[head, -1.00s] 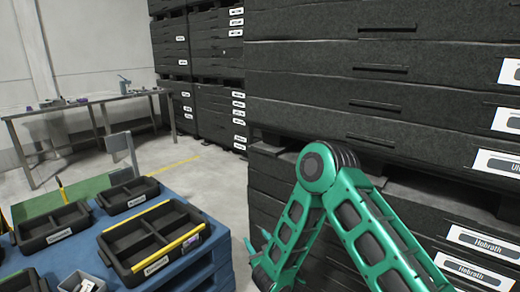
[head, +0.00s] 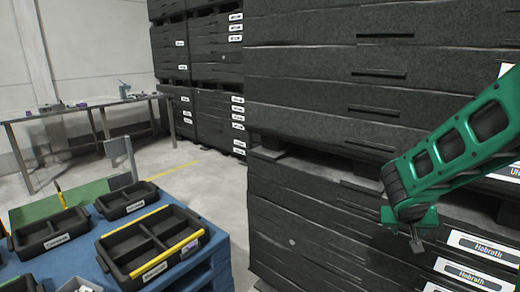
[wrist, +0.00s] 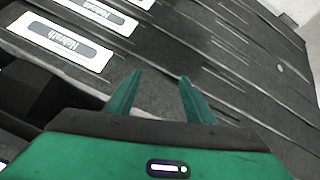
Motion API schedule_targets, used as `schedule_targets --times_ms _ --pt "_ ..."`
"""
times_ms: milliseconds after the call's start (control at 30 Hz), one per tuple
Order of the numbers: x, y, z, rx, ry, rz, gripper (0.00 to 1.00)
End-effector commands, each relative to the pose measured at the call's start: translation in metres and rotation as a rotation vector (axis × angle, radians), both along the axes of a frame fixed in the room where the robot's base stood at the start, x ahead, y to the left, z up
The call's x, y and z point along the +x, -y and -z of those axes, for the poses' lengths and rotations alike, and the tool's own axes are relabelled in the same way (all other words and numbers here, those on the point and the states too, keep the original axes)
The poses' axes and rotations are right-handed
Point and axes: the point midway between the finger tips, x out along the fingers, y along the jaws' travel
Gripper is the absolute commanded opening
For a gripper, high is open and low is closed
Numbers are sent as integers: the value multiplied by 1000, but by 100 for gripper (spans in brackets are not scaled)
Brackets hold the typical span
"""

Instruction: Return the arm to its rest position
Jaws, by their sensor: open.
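My gripper (wrist: 158,92) shows in the wrist view with its two green fingers apart and nothing between them. Beyond the fingers is the dark face of the stacked black crates. In the head view my green arm comes in from the right edge, and its lower end hangs in front of the crate stack (head: 300,215). The fingertips cannot be made out clearly there.
A blue pallet (head: 90,262) at lower left bears several black trays, one a divided tray (head: 137,244) with yellow edges. A steel table (head: 85,108) stands by the far wall. Grey floor (head: 190,165) is free between the pallet and the stacks.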

Motion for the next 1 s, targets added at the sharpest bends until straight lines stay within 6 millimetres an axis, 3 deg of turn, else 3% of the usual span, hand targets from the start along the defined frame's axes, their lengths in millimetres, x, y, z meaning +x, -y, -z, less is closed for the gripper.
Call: schedule_targets --times_ms 100,233,367,600,800,1000 --pt "-53 20 -14 72 -79 80 49" --pt "-112 27 -23 166 -172 141 49" --pt "-170 23 -30 271 -260 180 49" --pt "-267 -5 -44 470 -395 190 49" --pt "-310 -27 -50 564 -458 169 49" --pt "-319 -32 -51 584 -473 161 49"
